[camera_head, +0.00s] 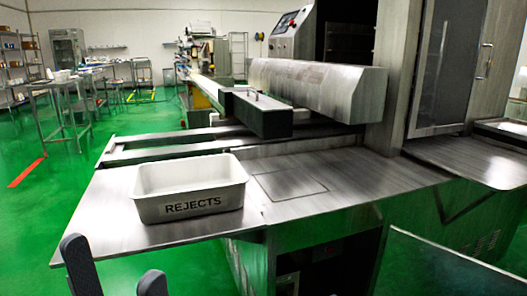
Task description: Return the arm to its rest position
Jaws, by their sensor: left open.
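My left gripper (116,272) shows at the bottom left edge of the head view. Its two dark fingertips stand apart with nothing between them, so it is open and empty. It is in front of the near left part of the steel table (105,213), and the rest of the left arm is out of the picture. My right gripper is not in view.
A white bin marked REJECTS (190,188) stands on the steel table, beyond the left gripper. The encrusting machine (318,88) rises behind it. A steel panel (440,268) is at the lower right. Green floor (45,215) lies open at the left.

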